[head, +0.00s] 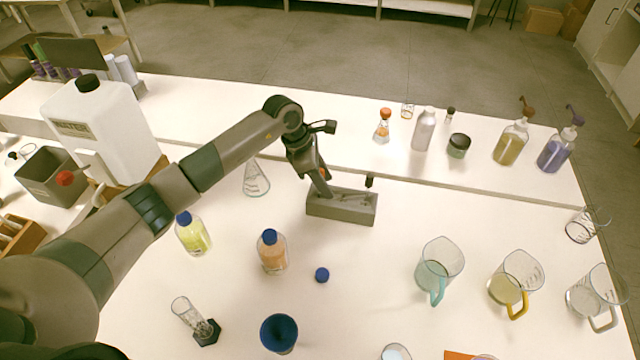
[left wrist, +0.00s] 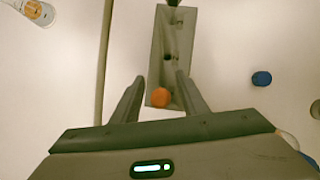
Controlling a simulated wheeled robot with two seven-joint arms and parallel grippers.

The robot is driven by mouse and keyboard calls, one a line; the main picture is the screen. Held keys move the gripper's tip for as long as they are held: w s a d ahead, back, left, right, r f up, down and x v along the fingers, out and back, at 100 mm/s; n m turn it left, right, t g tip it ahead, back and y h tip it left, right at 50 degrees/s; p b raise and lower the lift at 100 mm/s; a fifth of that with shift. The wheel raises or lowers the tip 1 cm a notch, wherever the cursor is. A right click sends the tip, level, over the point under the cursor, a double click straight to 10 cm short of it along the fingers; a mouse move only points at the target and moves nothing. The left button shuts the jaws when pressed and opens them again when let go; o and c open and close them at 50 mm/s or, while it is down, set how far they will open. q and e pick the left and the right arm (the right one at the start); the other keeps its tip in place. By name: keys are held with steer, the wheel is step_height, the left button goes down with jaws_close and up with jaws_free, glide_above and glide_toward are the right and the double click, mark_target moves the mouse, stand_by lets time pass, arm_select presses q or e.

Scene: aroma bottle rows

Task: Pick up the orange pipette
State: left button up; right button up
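The orange pipette (left wrist: 160,97) shows in the left wrist view as a round orange top at the near end of a grey holder (left wrist: 158,58). My left gripper (left wrist: 160,77) is open, with one finger on each side of the orange top. I see a gap on both sides, so the fingers look apart from it. A dark-topped piece (head: 369,181) stands at the holder's right end. My right gripper is not in view.
An orange bottle (head: 272,253), a blue cap (head: 322,274) and a blue funnel-like piece (head: 279,333) are in front of the holder. A conical flask (head: 256,182) stands to its left. Glass beakers (head: 438,262) stand to the right. A raised shelf with bottles lies behind.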

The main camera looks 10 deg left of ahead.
mark_target(323, 169)
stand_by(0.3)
arm_select(q)
steer(key=c, duration=0.7)
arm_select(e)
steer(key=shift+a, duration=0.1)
arm_select(q)
steer(key=shift+r+b, duration=0.3)
steer(key=shift+r, duration=0.2)
step_height(323, 169, up, 2)
steer(key=shift+r+b, duration=0.1)
steer(key=shift+b, duration=0.25)
step_height(323, 169, up, 7)
steer(key=shift+f+b, duration=0.1)
steer(key=shift+b, duration=0.9)
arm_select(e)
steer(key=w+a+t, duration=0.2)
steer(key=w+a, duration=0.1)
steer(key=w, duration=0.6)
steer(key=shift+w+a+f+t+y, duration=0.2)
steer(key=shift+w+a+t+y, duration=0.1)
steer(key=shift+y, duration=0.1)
arm_select(q)
steer(key=shift+s, duration=0.1)
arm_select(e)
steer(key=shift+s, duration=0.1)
